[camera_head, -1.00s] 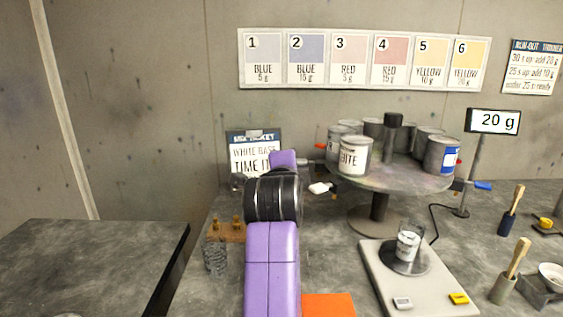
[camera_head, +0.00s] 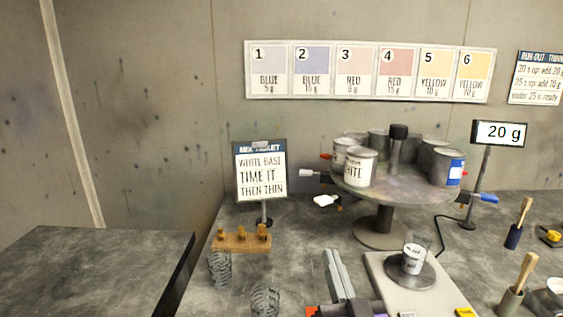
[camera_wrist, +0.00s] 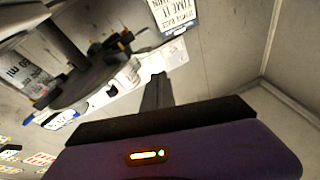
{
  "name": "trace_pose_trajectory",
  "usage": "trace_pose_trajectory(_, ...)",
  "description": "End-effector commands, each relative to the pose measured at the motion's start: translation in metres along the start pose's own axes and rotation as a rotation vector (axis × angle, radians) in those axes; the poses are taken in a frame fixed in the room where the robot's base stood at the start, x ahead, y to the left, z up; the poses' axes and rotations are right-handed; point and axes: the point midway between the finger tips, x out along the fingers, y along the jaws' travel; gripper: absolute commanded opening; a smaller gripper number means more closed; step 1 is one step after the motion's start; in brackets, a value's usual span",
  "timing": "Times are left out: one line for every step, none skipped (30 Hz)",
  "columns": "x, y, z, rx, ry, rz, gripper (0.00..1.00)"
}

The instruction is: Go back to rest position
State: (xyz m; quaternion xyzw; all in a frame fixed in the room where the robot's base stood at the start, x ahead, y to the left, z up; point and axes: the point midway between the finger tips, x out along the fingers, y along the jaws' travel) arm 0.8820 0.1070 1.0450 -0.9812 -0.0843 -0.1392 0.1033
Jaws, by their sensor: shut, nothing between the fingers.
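My gripper (camera_head: 332,254) is low in the centre of the head view, left of the scale. Its grey fingers are together with nothing between them. In the wrist view the dark fingers (camera_wrist: 158,82) also show closed and empty, pointing away from the purple gripper body. The gripper is apart from the turntable (camera_head: 400,186) and its cans. Most of my arm is below the head view's lower edge.
A scale (camera_head: 390,290) with a cup (camera_head: 412,258) stands to the right, its display (camera_head: 499,132) reading 20 g. A sign (camera_head: 261,170) and wooden rack (camera_head: 241,241) stand to the left. The left table (camera_head: 90,262) looks clear.

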Motion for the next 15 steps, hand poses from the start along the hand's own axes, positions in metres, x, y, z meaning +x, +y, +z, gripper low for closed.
trace_pose_trajectory(-0.021,0.007,0.007,-0.039,-0.012,-0.008,0.00)
trace_pose_trajectory(-0.033,0.009,0.009,-0.062,-0.014,-0.016,0.00)
trace_pose_trajectory(-0.049,0.012,0.012,-0.091,-0.020,-0.024,0.00)
trace_pose_trajectory(-0.060,0.014,0.014,-0.109,-0.024,-0.030,0.00)
trace_pose_trajectory(-0.072,0.017,0.016,-0.128,-0.028,-0.034,0.00)
trace_pose_trajectory(-0.088,0.019,0.018,-0.151,-0.035,-0.040,0.00)
trace_pose_trajectory(-0.100,0.021,0.020,-0.167,-0.040,-0.045,0.00)
trace_pose_trajectory(-0.112,0.024,0.021,-0.182,-0.046,-0.047,0.00)
trace_pose_trajectory(-0.127,0.025,0.022,-0.200,-0.054,-0.051,0.00)
trace_pose_trajectory(-0.139,0.027,0.022,-0.212,-0.061,-0.053,0.00)
trace_pose_trajectory(-0.150,0.029,0.023,-0.224,-0.068,-0.054,0.00)
trace_pose_trajectory(-0.166,0.031,0.023,-0.238,-0.079,-0.055,0.00)
trace_pose_trajectory(-0.177,0.033,0.023,-0.246,-0.087,-0.055,0.00)
trace_pose_trajectory(-0.189,0.034,0.023,-0.255,-0.096,-0.054,0.00)
trace_pose_trajectory(-0.204,0.035,0.022,-0.265,-0.108,-0.052,0.00)
